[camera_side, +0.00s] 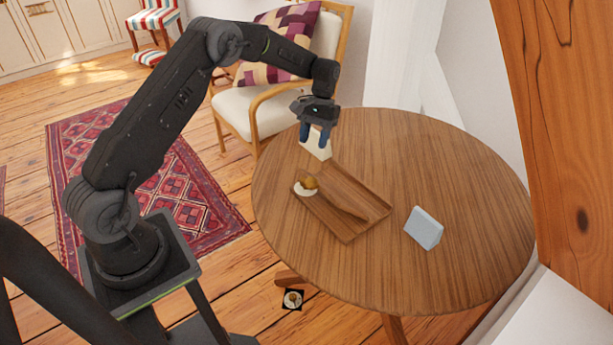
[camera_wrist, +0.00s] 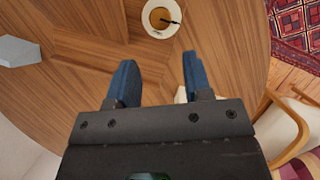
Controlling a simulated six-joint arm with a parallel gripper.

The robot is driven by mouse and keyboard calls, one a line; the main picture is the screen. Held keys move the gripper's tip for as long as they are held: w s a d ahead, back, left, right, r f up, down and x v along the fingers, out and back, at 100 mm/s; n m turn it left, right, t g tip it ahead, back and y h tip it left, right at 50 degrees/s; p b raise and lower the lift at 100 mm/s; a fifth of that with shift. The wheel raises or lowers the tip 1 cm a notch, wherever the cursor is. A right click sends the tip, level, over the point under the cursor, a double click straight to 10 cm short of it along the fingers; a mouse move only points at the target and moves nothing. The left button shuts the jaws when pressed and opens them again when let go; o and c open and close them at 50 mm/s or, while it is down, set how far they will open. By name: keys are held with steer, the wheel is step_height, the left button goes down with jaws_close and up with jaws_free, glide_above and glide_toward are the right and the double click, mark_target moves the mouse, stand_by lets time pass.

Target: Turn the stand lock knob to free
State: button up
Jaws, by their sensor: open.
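The stand is a brown wooden piece (camera_side: 350,226) lying on the round table, with a raised back panel. At its left end sits a round golden-brown knob (camera_side: 309,183) on a cream disc (camera_side: 304,191). In the wrist view the knob (camera_wrist: 158,17) shows near the top, with a dark pointer-like mark reaching right over the pale disc (camera_wrist: 163,30). I cannot read its setting. My gripper (camera_side: 314,142) is above the table, behind the knob in the side view, with blue fingers pointing down. In the wrist view the gripper (camera_wrist: 158,61) is open and empty, apart from the knob.
A pale cream block or card (camera_side: 317,152) stands under my gripper, partly hidden by the fingers. A grey-blue block (camera_side: 424,228) is on the table at right of the stand. The table (camera_side: 470,200) is otherwise clear. A cushioned chair (camera_side: 237,108) stands behind it.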

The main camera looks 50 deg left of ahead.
steer(key=x, duration=1.1)
steer(key=shift+f, duration=0.15)
